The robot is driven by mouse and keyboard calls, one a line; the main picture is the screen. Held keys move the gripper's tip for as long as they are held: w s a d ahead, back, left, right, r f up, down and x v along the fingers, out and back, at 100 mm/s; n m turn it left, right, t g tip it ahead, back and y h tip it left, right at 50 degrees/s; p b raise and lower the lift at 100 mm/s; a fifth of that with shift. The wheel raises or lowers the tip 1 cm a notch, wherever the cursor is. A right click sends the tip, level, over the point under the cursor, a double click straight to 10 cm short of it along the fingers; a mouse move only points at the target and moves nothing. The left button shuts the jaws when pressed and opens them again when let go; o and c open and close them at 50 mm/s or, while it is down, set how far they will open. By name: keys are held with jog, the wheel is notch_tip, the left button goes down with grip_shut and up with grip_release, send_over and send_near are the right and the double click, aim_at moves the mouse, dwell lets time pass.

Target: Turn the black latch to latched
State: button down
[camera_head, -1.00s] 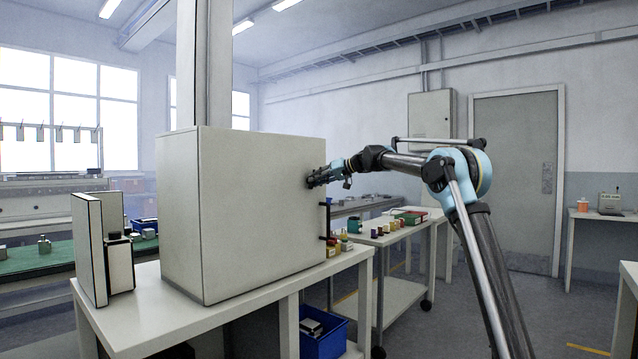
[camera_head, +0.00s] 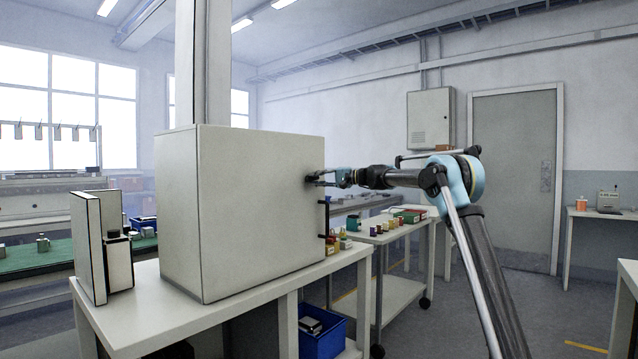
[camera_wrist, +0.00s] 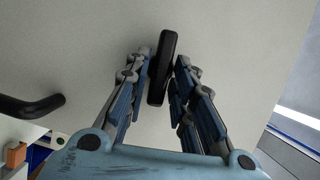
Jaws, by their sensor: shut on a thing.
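The black latch (camera_wrist: 162,68) is a short dark bar on the pale cabinet face, seen in the wrist view. It points away from my gripper and leans slightly. My gripper (camera_wrist: 161,75) has one finger on each side of the latch and is shut on it. In the head view my gripper (camera_head: 317,179) is at the upper part of the right-hand face of the large grey cabinet (camera_head: 255,210); the latch is too small and dark there to tell from the fingers.
A black handle (camera_wrist: 30,106) sticks out from the cabinet face, left of my gripper in the wrist view. The cabinet stands on a white table (camera_head: 180,318). A cart (camera_head: 400,232) with small items stands behind right, and a blue bin (camera_head: 322,335) sits below.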

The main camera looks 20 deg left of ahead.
jog(key=shift+f+m, duration=0.2)
jog(key=shift+m, duration=0.3)
jog(key=shift+y, duration=0.3)
jog(key=c, duration=1.6)
grip_release()
jog(key=shift+a+f, duration=0.1)
jog(key=shift+o, duration=0.2)
jog(key=shift+d, duration=0.3)
jog(key=d, duration=1.1)
jog(key=shift+d, duration=0.25)
